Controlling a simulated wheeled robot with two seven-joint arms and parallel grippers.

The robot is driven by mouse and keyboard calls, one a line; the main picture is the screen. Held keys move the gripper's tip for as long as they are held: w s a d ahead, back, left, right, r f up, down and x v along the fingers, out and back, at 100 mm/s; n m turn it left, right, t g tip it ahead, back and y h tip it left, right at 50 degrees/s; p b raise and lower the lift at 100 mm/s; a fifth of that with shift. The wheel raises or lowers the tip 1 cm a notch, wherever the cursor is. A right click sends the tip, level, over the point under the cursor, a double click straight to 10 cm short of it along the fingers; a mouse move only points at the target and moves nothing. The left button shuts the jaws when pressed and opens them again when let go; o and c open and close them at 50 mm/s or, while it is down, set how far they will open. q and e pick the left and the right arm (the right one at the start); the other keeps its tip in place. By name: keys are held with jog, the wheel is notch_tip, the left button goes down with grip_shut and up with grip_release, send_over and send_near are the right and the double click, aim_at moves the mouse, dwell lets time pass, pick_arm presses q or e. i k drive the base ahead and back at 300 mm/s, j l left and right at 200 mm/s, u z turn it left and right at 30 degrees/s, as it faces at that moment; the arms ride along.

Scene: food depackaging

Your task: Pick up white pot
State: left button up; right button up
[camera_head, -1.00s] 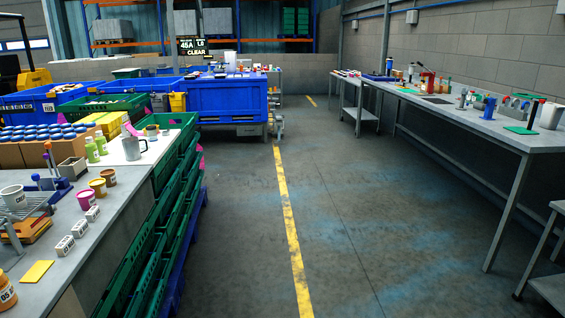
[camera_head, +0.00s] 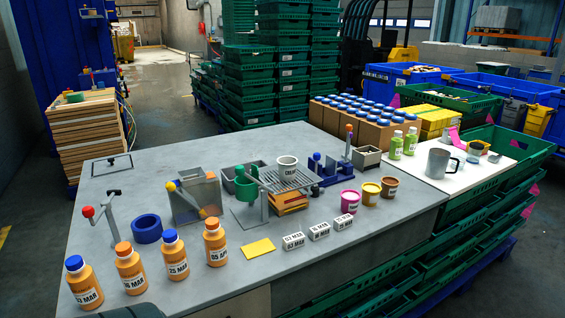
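A white pot (camera_head: 287,168) with dark lettering stands upright on a grey wire rack (camera_head: 312,180) near the middle of the grey worktable (camera_head: 190,262). A green cup-shaped part (camera_head: 246,183) on a stand is just left of it. Neither of my grippers is in view. A dark grey shape at the bottom left edge is too cut off to identify.
Several orange bottles (camera_head: 215,243) stand along the front left. Pink (camera_head: 349,202), yellow (camera_head: 370,193) and brown (camera_head: 389,187) pots and white date blocks (camera_head: 293,241) sit right of a yellow card (camera_head: 258,247). Green crates (camera_head: 360,300) line the right side.

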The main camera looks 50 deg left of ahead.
aim_at(287, 164)
jog(key=i+u, duration=0.3)
jog(key=u, duration=0.2)
jog(key=i+l+u, duration=0.1)
jog(key=i+u, duration=0.2)
jog(key=u, duration=0.2)
jog(key=i+l+u, duration=0.25)
jog(key=u, duration=0.25)
